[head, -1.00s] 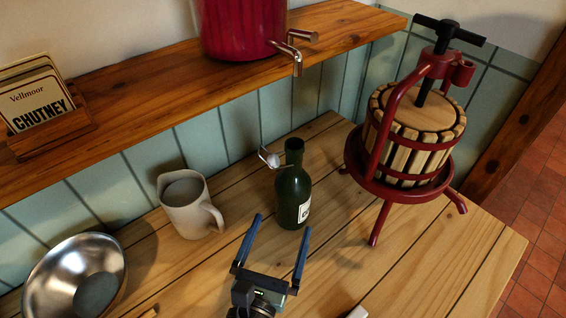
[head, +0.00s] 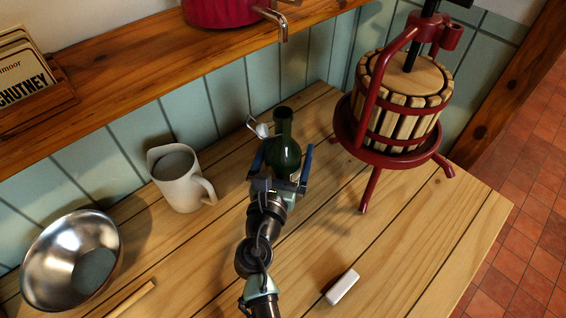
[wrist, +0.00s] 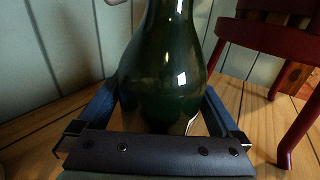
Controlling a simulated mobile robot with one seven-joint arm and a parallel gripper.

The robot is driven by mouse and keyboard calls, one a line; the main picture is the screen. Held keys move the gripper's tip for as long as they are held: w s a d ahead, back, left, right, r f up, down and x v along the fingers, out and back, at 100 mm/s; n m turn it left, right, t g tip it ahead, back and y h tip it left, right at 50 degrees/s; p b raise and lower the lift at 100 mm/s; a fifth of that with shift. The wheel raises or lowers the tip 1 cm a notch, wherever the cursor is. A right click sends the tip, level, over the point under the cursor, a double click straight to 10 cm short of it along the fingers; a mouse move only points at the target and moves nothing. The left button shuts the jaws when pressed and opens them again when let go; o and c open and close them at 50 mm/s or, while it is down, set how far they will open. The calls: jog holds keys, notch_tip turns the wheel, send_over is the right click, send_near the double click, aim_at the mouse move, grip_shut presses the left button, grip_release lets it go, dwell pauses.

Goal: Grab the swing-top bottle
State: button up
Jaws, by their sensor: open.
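The swing-top bottle (head: 283,150) is dark green glass and stands upright on the pine table, its wire stopper hanging open at the left of the neck. My gripper (head: 281,163) is open, with one blue finger on each side of the bottle's body. In the wrist view the bottle (wrist: 165,70) fills the middle between the two fingers (wrist: 163,105), close in front of the palm. I cannot tell whether either finger touches the glass. The lower part of the bottle is hidden by my gripper in the head view.
A cream jug (head: 182,182) stands to the left, and a steel bowl (head: 72,262) beyond it. A red fruit press (head: 397,110) stands close at the right. A small white block (head: 342,287) lies in front. A shelf (head: 150,75) with a red tapped container (head: 226,10) runs behind.

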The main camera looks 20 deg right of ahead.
grip_shut()
jog(key=shift+w+r, duration=0.1)
jog(key=shift+r, duration=0.1)
dwell(0.5)
jog(key=shift+d+r, duration=0.1)
jog(key=shift+r, duration=0.1)
